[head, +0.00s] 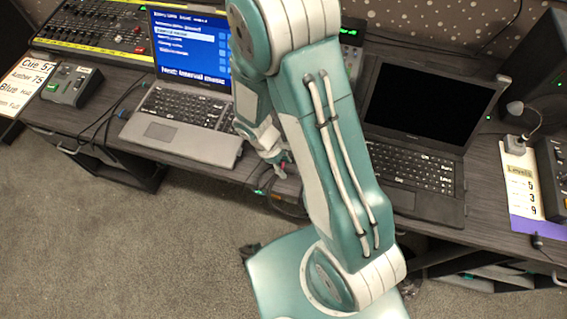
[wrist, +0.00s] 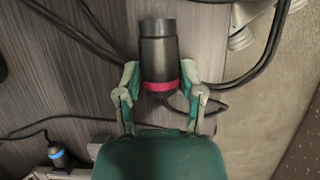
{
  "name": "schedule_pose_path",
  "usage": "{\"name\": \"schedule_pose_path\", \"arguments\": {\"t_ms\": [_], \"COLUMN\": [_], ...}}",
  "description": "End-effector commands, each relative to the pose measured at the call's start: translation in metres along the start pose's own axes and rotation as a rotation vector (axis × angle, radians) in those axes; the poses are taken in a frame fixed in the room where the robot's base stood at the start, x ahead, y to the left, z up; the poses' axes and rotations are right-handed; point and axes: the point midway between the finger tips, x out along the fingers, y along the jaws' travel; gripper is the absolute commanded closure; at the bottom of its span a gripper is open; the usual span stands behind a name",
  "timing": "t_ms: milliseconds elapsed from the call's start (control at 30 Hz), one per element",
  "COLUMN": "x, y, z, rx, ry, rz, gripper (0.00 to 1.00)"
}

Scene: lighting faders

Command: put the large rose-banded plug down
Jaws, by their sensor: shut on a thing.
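The large rose-banded plug (wrist: 158,50) is a dark cylinder with a rose-red band near its lower end in the wrist view. My gripper (wrist: 160,77) is shut on it, with one finger on each side near the band. In the head view my gripper (head: 279,163) is low at the desk's front edge, between the two laptops. It is partly behind my arm, and the plug is too small there to make out well. I cannot tell whether the plug touches the surface behind it.
A blue-banded plug (wrist: 58,157) sits at lower left of the wrist view. Black cables (wrist: 88,35) run on both sides of the held plug. The grey laptop (head: 185,125) and black laptop (head: 415,160) stand on the dark desk (head: 165,158). Carpet (head: 120,240) lies open in front.

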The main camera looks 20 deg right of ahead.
Motion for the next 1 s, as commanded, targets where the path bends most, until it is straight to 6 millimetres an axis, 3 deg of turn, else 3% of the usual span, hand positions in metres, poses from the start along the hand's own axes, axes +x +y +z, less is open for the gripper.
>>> {"name": "schedule_pose_path", "arguments": {"t_ms": [133, 167, 200, 233, 667, 767, 1000], "x": [0.002, 0.002, 0.002, 0.002, -0.001, -0.011, -0.060], "y": [0.000, 0.000, 0.000, 0.000, 0.000, 0.001, 0.001], "z": [-0.001, -0.001, -0.001, -0.001, 0.000, -0.001, -0.001], "rx": [-0.001, -0.001, -0.001, -0.001, 0.000, 0.000, 0.000], "ry": [-0.001, -0.001, -0.001, -0.001, 0.001, 0.001, 0.004], "rz": [0.000, 0.000, 0.000, 0.000, 0.000, 0.003, 0.004], "gripper": [0.99, 0.36, 0.18, 0.15, 0.15, 0.15, 0.15]}}
